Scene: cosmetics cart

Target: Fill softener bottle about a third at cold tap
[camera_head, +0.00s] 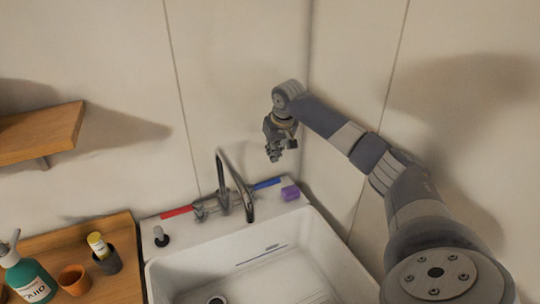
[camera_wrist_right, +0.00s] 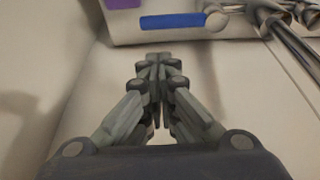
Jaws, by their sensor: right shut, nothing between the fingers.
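The tap (camera_head: 237,178) stands at the back of the white sink, with its spout bent forward over the basin. Its blue lever (camera_head: 267,184) points right and its red lever (camera_head: 176,212) points left. The blue lever also shows at the top of the wrist view (camera_wrist_right: 185,20). My right gripper (camera_head: 282,155) is shut and empty, in the air above and behind the blue lever, apart from it; its closed fingers fill the middle of the wrist view (camera_wrist_right: 158,60). A teal pump bottle (camera_head: 31,282) stands at lower left; I cannot tell if it is the softener bottle. My left gripper is out of view.
A purple block (camera_head: 290,191) sits on the sink rim (camera_head: 309,207) by the blue lever. An orange cup (camera_head: 73,281) and a dark cup (camera_head: 107,263) holding a yellow item stand on the wooden counter (camera_head: 97,231). A wooden shelf (camera_head: 42,131) juts out at left. Walls stand close behind my right gripper.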

